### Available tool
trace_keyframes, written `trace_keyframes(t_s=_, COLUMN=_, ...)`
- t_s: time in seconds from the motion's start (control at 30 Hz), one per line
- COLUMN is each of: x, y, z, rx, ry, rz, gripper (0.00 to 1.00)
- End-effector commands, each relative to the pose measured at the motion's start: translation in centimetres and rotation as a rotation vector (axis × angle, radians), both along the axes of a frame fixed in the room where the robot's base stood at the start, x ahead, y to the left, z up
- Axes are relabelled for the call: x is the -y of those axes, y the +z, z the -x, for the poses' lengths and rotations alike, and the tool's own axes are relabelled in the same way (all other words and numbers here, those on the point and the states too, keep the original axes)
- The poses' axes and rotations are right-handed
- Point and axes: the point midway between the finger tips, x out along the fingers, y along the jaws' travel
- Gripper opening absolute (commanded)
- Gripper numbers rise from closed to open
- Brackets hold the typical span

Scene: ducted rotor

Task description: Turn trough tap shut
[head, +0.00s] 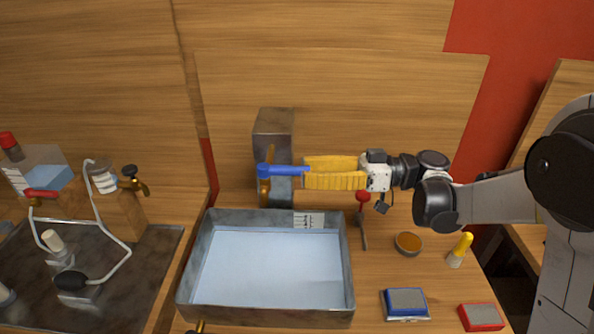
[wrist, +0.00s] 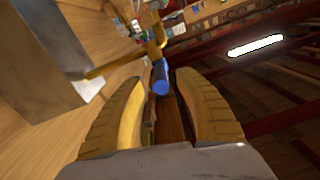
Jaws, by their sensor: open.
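The trough (head: 352,290) is a grey metal basin with pale blue water in it, in the middle of the head view. Behind it a grey post (head: 274,122) carries a brass tap (head: 264,190) with a blue lever (head: 284,170). The lever points right, about level, toward my gripper (head: 306,173). In the wrist view the blue lever (wrist: 161,80) shows end-on near the tips of my open gripper (wrist: 162,97), between the two yellow fingers. I cannot tell whether either finger touches it. Whether water runs from the tap is not clear.
Right of the trough are a red-knobbed lever (head: 362,212), a small round dish (head: 408,242), a yellow-topped bottle (head: 460,250), a blue box (head: 405,303) and a red box (head: 480,316). Left stands a dark tray (head: 140,265) with tubing and bottles. A wooden wall rises behind.

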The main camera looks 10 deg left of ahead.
Motion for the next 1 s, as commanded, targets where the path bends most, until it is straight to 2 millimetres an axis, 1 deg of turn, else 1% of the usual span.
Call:
trace_keyframes(t_s=0.03, x=1.2, y=0.0, z=-0.3, rx=0.000, ry=-0.005, rz=0.000, gripper=0.41)
trace_keyframes(t_s=0.2, x=5.1, y=0.0, z=-0.9, rx=0.000, ry=-0.004, rz=0.000, gripper=0.41)
trace_keyframes(t_s=0.3, x=7.0, y=0.0, z=-1.2, rx=0.000, ry=-0.003, rz=0.000, gripper=0.41)
trace_keyframes(t_s=0.4, x=8.2, y=0.0, z=-1.4, rx=0.000, ry=-0.002, rz=0.000, gripper=0.41)
trace_keyframes(t_s=0.5, x=8.9, y=0.0, z=-1.4, rx=0.000, ry=0.000, rz=0.000, gripper=0.41)
trace_keyframes(t_s=0.63, x=9.2, y=0.0, z=-1.5, rx=0.000, ry=0.000, rz=0.000, gripper=0.41)
trace_keyframes(t_s=0.87, x=9.1, y=0.0, z=-1.4, rx=-0.003, ry=-0.001, rz=0.004, gripper=0.41)
trace_keyframes(t_s=0.93, x=8.9, y=0.1, z=-1.2, rx=-0.025, ry=-0.012, rz=0.029, gripper=0.41)
trace_keyframes(t_s=1.0, x=8.4, y=0.2, z=-0.8, rx=-0.078, ry=-0.041, rz=0.090, gripper=0.41)
